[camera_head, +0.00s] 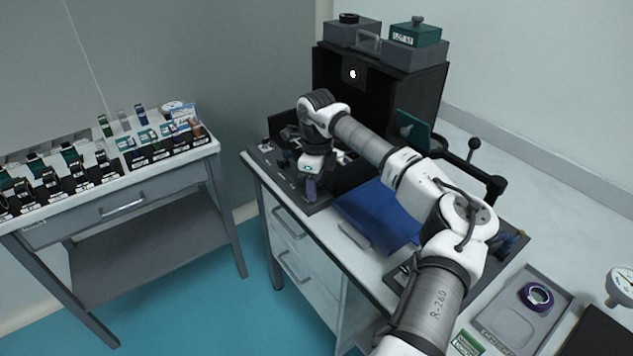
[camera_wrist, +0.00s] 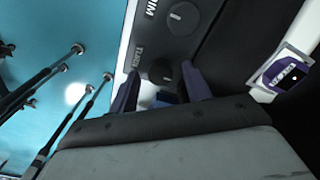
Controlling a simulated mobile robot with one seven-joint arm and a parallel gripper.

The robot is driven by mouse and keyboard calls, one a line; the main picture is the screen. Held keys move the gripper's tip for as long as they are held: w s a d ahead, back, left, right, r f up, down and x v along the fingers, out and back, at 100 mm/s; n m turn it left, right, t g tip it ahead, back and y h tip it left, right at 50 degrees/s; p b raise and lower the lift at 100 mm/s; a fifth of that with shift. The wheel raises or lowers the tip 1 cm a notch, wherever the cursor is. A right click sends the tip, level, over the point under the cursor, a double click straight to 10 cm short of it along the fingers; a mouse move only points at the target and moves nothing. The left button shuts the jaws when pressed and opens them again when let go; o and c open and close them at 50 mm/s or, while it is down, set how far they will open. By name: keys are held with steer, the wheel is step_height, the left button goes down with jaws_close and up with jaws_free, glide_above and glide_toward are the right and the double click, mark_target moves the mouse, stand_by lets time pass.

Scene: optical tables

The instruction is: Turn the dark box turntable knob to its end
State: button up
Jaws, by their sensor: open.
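The dark box (camera_head: 430,95) stands open on the optical table, with small equipment on its top. In the wrist view its black control strip carries a round knob labelled TURN (camera_wrist: 160,71) and a second round knob labelled DIM (camera_wrist: 183,18). My gripper (camera_wrist: 160,78) is open, with its two purple fingers on either side of the TURN knob in the picture. I cannot tell whether either finger touches the knob. In the head view my gripper (camera_head: 312,188) points down over the strip at the table's front left edge and hides the knob.
A blue cloth (camera_head: 375,215) lies right of my gripper. A grey tray (camera_head: 545,320) holds a purple ring (camera_head: 536,297). A side table (camera_head: 95,205) with several labelled mounts stands at the left. Teal floor lies between the tables.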

steer(key=shift+c, duration=0.4)
steer(key=c, duration=0.9)
